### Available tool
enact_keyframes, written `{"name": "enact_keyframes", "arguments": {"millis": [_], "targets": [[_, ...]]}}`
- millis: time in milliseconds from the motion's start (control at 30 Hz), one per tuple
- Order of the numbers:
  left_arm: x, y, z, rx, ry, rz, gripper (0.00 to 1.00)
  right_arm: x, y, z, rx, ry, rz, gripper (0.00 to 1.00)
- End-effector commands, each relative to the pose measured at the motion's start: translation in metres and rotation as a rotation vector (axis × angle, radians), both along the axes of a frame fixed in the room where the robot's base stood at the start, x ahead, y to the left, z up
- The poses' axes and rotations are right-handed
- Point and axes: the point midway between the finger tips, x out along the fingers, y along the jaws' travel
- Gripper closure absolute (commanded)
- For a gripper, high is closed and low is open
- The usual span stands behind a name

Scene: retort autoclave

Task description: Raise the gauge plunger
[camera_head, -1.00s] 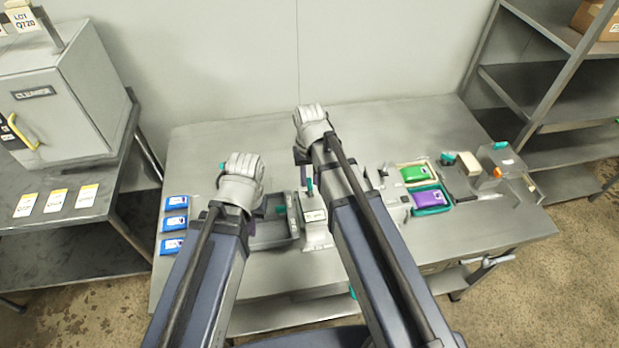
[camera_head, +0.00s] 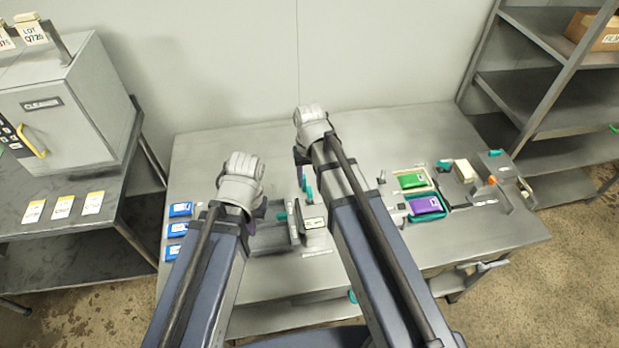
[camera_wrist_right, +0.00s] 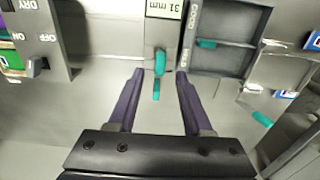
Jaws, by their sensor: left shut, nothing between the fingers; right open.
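The gauge (camera_head: 313,217) is a grey block with a pale display on the table, partly hidden by my right arm in the head view. In the right wrist view its display (camera_wrist_right: 165,9) reads 31 mm upside down. A teal plunger handle (camera_wrist_right: 160,62) stands out from it, with another teal piece (camera_wrist_right: 156,90) just below. My right gripper (camera_wrist_right: 159,75) is open, its purple fingers either side of the teal parts; no contact shows. In the head view it (camera_head: 300,156) is mostly hidden by its wrist. My left gripper (camera_head: 259,212) is shut and empty, left of the gauge.
A grey two-compartment tray (camera_wrist_right: 221,45) with teal tabs sits beside the gauge. Blue packets (camera_head: 178,229) line the table's left edge. A green pouch (camera_head: 411,180) and a purple pouch (camera_head: 424,205) lie in trays to the right. A switch box (camera_wrist_right: 40,45) is close by.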

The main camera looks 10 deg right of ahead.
Motion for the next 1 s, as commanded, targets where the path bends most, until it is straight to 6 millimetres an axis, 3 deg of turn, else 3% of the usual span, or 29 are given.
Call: {"name": "enact_keyframes", "arguments": {"millis": [33,233,667,767,900,1000], "targets": [[0.000,0.000,0.015,0.000,0.000,0.000,1.00,0.000,0.000,0.015,0.000,0.000,0.000,0.50],[0.000,0.000,0.035,0.000,0.000,0.000,1.00,0.000,0.000,0.035,0.000,0.000,0.000,0.50],[0.000,0.000,0.034,0.000,0.000,0.000,1.00,-0.005,0.003,0.034,-0.003,0.001,0.010,0.50],[0.000,0.000,0.020,0.000,0.000,0.000,1.00,-0.036,0.018,0.020,-0.021,0.010,0.077,0.50],[0.000,0.000,0.000,0.000,0.000,0.000,1.00,-0.091,0.041,0.001,-0.063,0.028,0.215,0.50],[0.000,0.000,-0.008,0.000,0.000,0.000,1.00,-0.118,0.050,-0.007,-0.087,0.036,0.290,0.50]]}}
